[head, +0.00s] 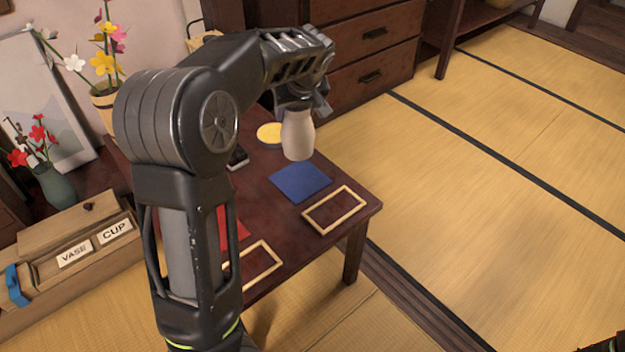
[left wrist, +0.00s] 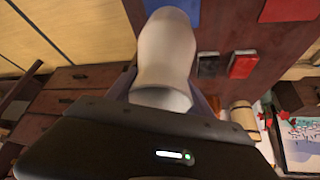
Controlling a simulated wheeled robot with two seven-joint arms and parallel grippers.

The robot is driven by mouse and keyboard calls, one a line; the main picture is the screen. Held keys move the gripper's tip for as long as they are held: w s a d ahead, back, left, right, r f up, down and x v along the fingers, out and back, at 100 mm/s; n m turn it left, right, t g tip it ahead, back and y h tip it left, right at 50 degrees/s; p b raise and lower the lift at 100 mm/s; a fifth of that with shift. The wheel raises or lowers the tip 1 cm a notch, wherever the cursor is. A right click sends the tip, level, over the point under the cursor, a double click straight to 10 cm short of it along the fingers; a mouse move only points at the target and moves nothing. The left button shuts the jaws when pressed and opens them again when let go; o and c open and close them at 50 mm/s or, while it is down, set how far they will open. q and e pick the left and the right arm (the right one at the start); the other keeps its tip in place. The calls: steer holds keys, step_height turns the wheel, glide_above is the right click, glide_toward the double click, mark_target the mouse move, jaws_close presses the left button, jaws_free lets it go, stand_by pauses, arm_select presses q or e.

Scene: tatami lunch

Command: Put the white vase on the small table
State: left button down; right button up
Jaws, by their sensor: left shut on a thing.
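The white vase (head: 298,138) hangs upright below my left gripper (head: 300,106) in the head view, over the back part of the small dark-red table (head: 318,172). My left gripper is shut on the vase near its top. In the left wrist view the vase (left wrist: 166,52) sits between the two fingers, with its open rim towards the camera. I cannot tell whether its base touches the table.
The table bears a blue square (head: 300,181), two light wooden frames (head: 334,210), a yellow round dish (head: 270,133) and a red piece (head: 233,228). Drawers (head: 375,60) stand behind. Flower vases and a box labelled VASE and CUP (head: 75,245) stand left. Tatami is clear at right.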

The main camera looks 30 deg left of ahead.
mark_target(297, 143)
arm_select(q)
steer(key=shift+w+f+b, duration=0.1)
steer(key=shift+f+b, duration=0.8)
steer(key=shift+f, duration=1.55)
steer(key=shift+f+b, duration=0.95)
steer(key=shift+f, duration=1.55)
steer(key=shift+f, duration=0.15)
steer(key=shift+c, duration=2)
jaws_free()
